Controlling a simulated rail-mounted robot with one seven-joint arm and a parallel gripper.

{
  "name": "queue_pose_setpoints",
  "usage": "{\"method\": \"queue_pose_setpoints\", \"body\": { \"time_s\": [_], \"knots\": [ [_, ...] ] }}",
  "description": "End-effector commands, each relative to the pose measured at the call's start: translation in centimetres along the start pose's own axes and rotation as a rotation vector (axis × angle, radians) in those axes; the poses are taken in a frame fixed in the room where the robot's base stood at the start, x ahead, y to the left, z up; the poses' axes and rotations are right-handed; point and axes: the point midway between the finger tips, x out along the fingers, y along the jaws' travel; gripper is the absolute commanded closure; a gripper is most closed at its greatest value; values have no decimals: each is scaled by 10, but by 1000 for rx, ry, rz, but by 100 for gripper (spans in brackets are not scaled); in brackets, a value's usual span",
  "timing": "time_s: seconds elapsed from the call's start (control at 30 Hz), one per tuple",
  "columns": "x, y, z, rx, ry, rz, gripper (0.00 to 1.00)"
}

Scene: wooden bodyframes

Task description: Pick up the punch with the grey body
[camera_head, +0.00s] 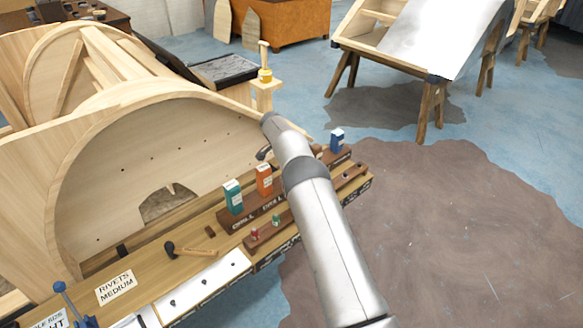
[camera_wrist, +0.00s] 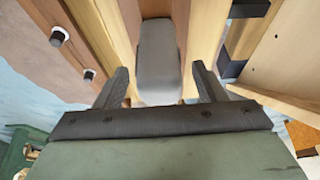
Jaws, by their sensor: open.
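In the wrist view my gripper (camera_wrist: 160,72) is open, with one dark finger on each side of a grey, rounded body (camera_wrist: 158,52). This looks like the punch with the grey body, seen close up between wooden strips. Its near end is close to the black bar of my gripper, and I cannot tell if either finger touches it. In the head view my arm reaches over the workbench and covers my gripper. The punch cannot be made out there; a small dark shape (camera_head: 263,153) shows beside the arm, too small to tell.
Green (camera_head: 232,197), orange (camera_head: 264,180) and blue (camera_head: 337,141) boxes stand on the bench's dark ledge around my arm. A hammer (camera_head: 190,250) lies on the bench at left. A large curved wooden frame (camera_head: 150,150) rises behind.

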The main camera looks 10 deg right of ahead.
Motion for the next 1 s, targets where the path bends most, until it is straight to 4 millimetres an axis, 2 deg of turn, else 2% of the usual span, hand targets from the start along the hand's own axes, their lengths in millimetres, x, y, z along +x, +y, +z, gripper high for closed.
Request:
{"method": "queue_pose_setpoints", "body": {
  "time_s": [0.07, 0.27, 0.3, 0.67, 0.9, 1.0],
  "knots": [
    [0, 0, 0, 0, 0, 0, 36],
    [0, 0, 0, 0, 0, 0, 89],
    [0, 0, 0, 0, 0, 0, 94],
    [-5, 0, -2, 0, 1, -2, 94],
    [-31, -1, -13, 1, 3, -4, 94],
    [-41, 7, -12, -1, 2, -1, 94]
  ]
}}
